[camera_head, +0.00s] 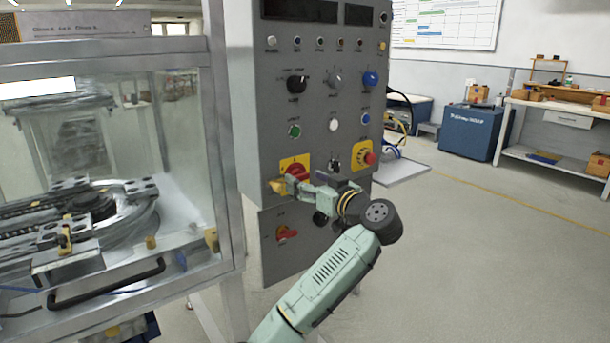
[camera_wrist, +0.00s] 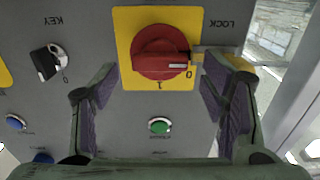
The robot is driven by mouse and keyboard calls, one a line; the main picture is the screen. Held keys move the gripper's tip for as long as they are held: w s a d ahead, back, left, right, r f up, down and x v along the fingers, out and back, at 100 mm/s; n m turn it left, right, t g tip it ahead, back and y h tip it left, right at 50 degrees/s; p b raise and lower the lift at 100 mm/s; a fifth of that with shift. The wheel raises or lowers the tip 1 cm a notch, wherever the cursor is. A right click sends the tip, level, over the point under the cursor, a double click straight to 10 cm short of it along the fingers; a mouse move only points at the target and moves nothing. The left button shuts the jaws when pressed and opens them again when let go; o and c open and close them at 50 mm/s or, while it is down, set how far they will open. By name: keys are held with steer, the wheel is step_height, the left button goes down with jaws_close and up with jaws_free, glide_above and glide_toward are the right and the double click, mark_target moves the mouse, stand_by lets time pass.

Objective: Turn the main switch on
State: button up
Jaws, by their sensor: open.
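The main switch is a red rotary knob on a yellow plate (camera_head: 283,164) on the grey control panel, in line with my gripper in the head view. In the wrist view, which looks upside down, the knob (camera_wrist: 160,52) has its grip pointing right to the 0 mark; the 1 mark is below it. My gripper (camera_head: 291,186) is open in front of the switch. In the wrist view its two fingers (camera_wrist: 160,88) stand apart on either side of the knob, with nothing held. The right finger is near a small bar beside the plate. Contact cannot be told.
A black key switch (camera_wrist: 48,62) and a green button (camera_wrist: 159,126) are close by. A red emergency stop (camera_head: 368,157) is right of my gripper, and another red switch (camera_head: 287,234) is below. A glass-walled cabinet (camera_head: 185,120) stands left. Floor at right is clear.

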steer(key=shift+w+a, duration=0.35)
steer(key=shift+w, duration=0.15)
steer(key=c, duration=1.1)
steer(key=shift+c, duration=0.2)
